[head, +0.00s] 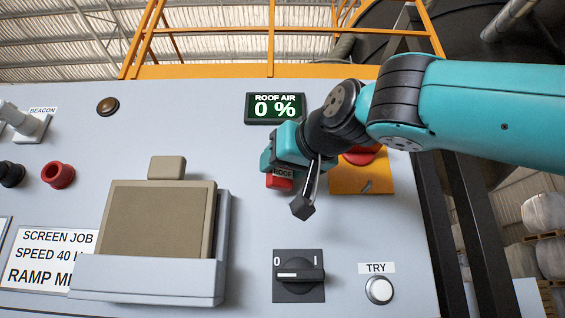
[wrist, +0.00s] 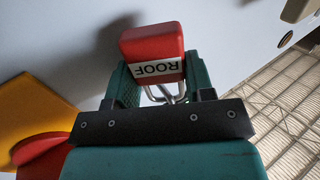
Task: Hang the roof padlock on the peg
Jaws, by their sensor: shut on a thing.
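The roof padlock has a red body and a white ROOF label. It shows in the wrist view (wrist: 152,42) beyond my fingers, its metal shackle pointing back toward my gripper. In the head view the padlock (head: 280,183) hangs below the jaws, in front of the grey panel. My gripper (head: 285,158) is shut on the padlock; in the wrist view its teal fingers (wrist: 160,82) stand on both sides of the shackle. I cannot pick out the peg for certain; my arm and gripper cover part of the panel.
A yellow plate with a red handle (head: 371,180) is right of my gripper, partly behind my arm. The ROOF AIR display (head: 275,108) reads 0 %. Below are a rotary switch (head: 299,276) and TRY button (head: 379,290). A tan-and-grey box (head: 156,220) protrudes at left.

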